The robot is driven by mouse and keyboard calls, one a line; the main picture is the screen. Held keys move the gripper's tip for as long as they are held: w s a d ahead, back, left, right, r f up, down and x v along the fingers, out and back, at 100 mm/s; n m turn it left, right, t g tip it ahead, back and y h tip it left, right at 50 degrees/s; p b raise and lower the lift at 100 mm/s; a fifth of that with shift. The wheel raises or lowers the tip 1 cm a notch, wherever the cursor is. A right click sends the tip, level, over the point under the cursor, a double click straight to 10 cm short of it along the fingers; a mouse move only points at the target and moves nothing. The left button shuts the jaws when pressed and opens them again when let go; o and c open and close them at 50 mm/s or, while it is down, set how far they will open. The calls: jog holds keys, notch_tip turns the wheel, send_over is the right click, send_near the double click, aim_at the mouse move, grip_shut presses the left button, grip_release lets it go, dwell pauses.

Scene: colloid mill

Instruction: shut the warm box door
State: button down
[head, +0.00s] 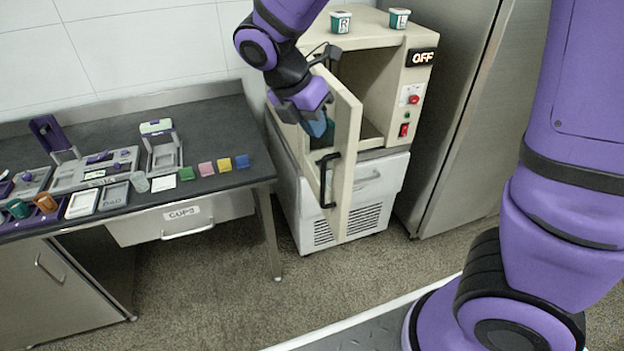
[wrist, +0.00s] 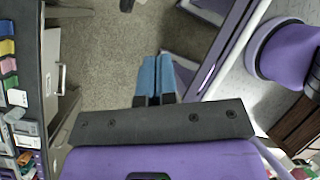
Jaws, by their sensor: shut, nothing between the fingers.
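The warm box (head: 418,95) is a beige cabinet with an OFF display, in the head view. Its door (head: 350,150) stands open, swung out towards me, and the interior shows to the right of it. The door's black handle (head: 325,182) is low on the panel. My gripper (head: 320,128) is at the left side of the door, above the handle, pointing down. Its blue fingers are shut and empty; they also show together in the wrist view (wrist: 157,78). I cannot tell whether they touch the door.
Two small cups, marked R (head: 340,22) and L (head: 399,18), stand on top of the warm box. A dark bench (head: 235,180) with coloured blocks and trays is at left. A tall steel cabinet (head: 455,120) stands at right. Floor (head: 240,305) in front is clear.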

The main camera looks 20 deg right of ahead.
jog(key=w+a+f+n+t+h, duration=0.2)
jog(key=w+a+f+n+h, duration=0.15)
jog(key=a+f+n, duration=0.8)
jog(key=w+d+f+n, duration=0.1)
jog(key=d+f, duration=0.6)
jog(key=d, duration=0.6)
jog(key=shift+w+n+h, duration=0.3)
jog(key=shift+n+h, duration=0.05)
